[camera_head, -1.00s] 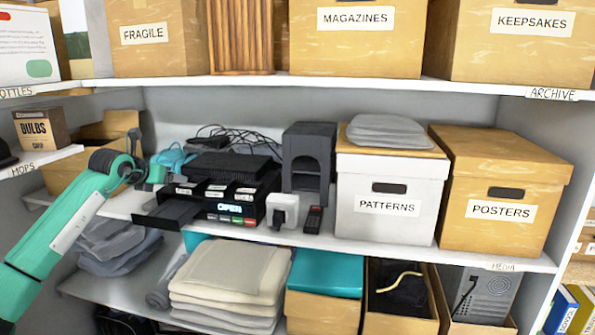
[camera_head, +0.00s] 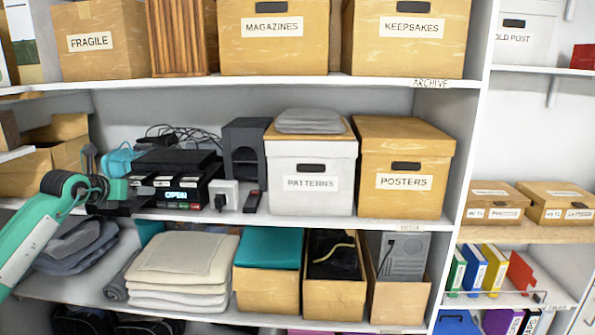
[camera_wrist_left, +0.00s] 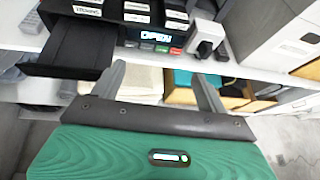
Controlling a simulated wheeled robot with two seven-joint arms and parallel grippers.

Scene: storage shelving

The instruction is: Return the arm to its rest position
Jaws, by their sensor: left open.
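My left arm (camera_head: 30,240) is green and comes in from the left in the head view. Its dark wrist joint (camera_head: 66,185) is in front of the middle shelf, left of a black device. The gripper's fingertips are hard to make out there. In the left wrist view my left gripper (camera_wrist_left: 158,82) has its two grey fingers spread apart, with nothing between them. They point toward the shelf edge below the black device (camera_wrist_left: 150,28), whose display is lit. A dark open drawer (camera_wrist_left: 62,62) sticks out at the device's left. My right gripper is not in view.
A white PATTERNS box (camera_head: 312,165) and a POSTERS box (camera_head: 404,160) stand right of the device. A white charger (camera_head: 224,195) is beside it. Folded cloths (camera_head: 182,262) and boxes fill the shelf below. Another shelf unit with binders (camera_head: 473,268) is at right.

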